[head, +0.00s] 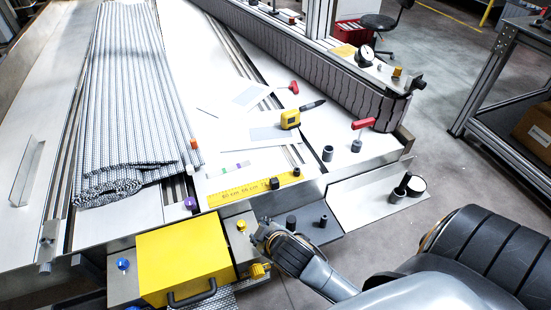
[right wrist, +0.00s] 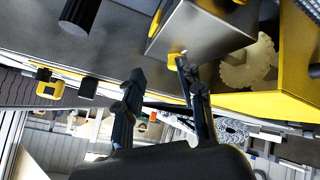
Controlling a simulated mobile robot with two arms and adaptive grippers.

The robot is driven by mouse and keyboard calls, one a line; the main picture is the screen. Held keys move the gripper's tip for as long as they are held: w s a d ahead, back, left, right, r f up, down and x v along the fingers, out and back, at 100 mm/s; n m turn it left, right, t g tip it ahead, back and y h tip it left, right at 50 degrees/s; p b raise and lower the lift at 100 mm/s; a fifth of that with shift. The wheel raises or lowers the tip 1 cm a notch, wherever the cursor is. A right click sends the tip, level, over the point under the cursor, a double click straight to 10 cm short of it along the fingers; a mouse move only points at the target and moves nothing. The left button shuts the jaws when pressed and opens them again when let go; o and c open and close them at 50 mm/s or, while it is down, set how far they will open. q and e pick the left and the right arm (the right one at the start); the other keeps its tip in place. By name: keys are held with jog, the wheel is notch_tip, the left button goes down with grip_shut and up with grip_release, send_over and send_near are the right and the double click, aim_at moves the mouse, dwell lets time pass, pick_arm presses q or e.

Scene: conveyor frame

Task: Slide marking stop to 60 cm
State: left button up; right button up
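A yellow ruler (head: 235,190) with "60 cm" and "65 cm" printed on it lies along the near edge of the white work surface. A small black block (head: 274,183), apparently the marking stop, sits at the ruler's right part, right of the printed numbers. My right gripper (head: 262,232) is below the ruler in the head view, beside a grey metal box with yellow knobs (head: 241,225), apart from the black block. In the right wrist view my right gripper (right wrist: 160,68) has its fingers spread, with nothing held between them. My left gripper is in neither view.
A yellow box (head: 185,257) with a black handle stands left of my right gripper. Black cylinders (head: 291,222) stand close on its right. A rolled woven mat (head: 125,100) covers the left side.

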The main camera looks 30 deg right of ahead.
jog(key=w+a+r+n+t+y, duration=0.3)
jog(key=w+r+n+t, duration=0.15)
jog(key=w+r, duration=0.35)
jog(key=w+a+r+n+t+y, duration=0.2)
jog(key=w+a+r+n+t, duration=0.3)
jog(key=r, duration=0.4)
jog(key=a+r+n+g+y, duration=0.3)
jog(key=a+r+n+y, duration=0.4)
jog(key=n, duration=0.5)
jog(key=n+g+h, duration=1.1)
jog(key=n+g, duration=0.5)
jog(key=n, duration=0.8)
send_over(274, 180)
jog(key=f, duration=1.2)
jog(key=shift+a, duration=0.2)
jog(key=shift+d+b, duration=0.3)
jog(key=shift+d, duration=0.05)
jog(key=shift+f, duration=0.25)
notch_tip(274, 180, down, 7)
jog(key=b, duration=0.5)
jog(key=shift+a+f, duration=0.1)
jog(key=shift+f, duration=0.1)
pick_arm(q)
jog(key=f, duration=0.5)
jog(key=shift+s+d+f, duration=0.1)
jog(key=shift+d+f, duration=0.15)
pick_arm(e)
jog(key=shift+r, duration=0.1)
grip_shut()
